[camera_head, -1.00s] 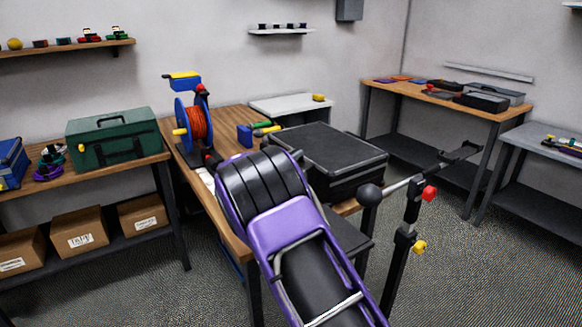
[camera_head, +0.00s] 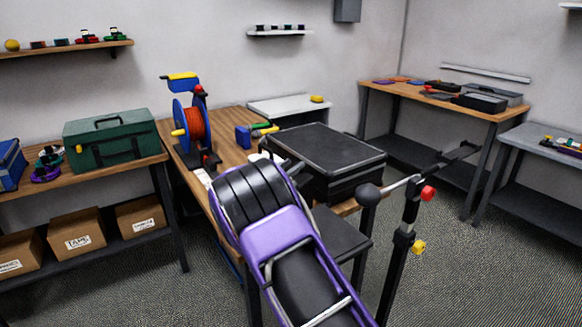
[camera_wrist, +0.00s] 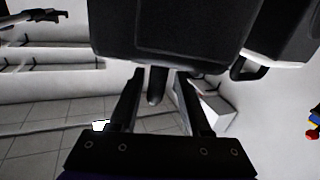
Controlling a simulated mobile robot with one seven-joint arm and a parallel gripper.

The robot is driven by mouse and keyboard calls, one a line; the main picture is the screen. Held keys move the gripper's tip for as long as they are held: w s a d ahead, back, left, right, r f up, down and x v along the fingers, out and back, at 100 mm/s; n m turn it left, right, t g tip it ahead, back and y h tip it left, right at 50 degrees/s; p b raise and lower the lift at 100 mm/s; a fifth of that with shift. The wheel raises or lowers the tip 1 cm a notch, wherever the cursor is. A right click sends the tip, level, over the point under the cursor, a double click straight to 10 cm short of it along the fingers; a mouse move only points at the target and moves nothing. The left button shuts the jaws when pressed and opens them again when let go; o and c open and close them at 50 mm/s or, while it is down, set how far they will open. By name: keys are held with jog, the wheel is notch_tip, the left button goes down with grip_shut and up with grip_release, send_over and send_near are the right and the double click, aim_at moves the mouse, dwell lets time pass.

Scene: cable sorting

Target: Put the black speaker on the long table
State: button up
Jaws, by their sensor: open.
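A large black box (camera_head: 330,147) with a flat, rimmed top stands at the right end of the wooden table (camera_head: 232,148) in the middle of the head view. It may be the black speaker, but I cannot tell for certain. In the wrist view a black rounded body (camera_wrist: 170,30) fills the top. My gripper (camera_wrist: 158,85) is open below it, with a dark peg-like part between the fingers. I cannot tell whether the fingers touch anything. In the head view my purple and black arm hides most of the gripper beside the box's left side.
A cable reel (camera_head: 192,125) stands on the middle table, left of the box. A green toolbox (camera_head: 108,138) is on the left bench. A back-right wooden table (camera_head: 425,98) holds black trays. A black stand (camera_head: 405,225) with red and yellow knobs is right of my arm.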

jog(key=shift+r, duration=0.1)
jog(key=v, duration=1.2)
jog(key=shift+p, duration=0.45)
